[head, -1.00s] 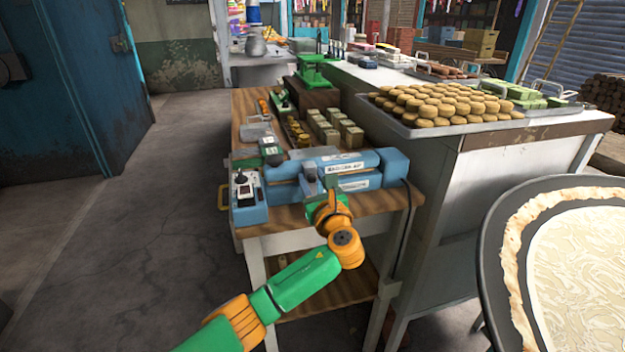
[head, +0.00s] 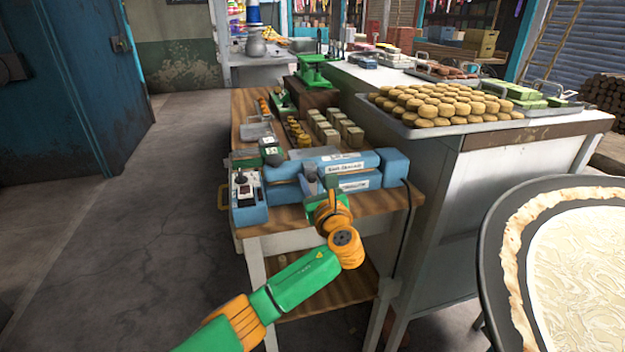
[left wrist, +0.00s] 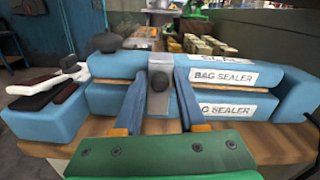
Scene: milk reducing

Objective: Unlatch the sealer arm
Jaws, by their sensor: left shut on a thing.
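The blue bag sealer (head: 392,168) lies across the near end of the wooden table. Its upper sealer arm (left wrist: 225,74) rests flat over the lower body (left wrist: 230,105), and both carry a "BAG SEALER" label. A grey metal latch (left wrist: 160,72) with a dark round hole spans the front of both parts. My left gripper (head: 313,180) is at the sealer's front; in the left wrist view its two blue-grey fingers (left wrist: 160,88) stand on either side of the latch, shut on it. The exact finger contact is hard to see in the head view. My right gripper is out of view.
A control box (head: 247,195) with a black knob sits at the sealer's left end. Behind the sealer are several wrapped blocks (head: 350,134) and a green scale (head: 314,70). A counter with a tray of round cakes (head: 450,122) stands to the right. The floor (head: 130,230) at left is clear.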

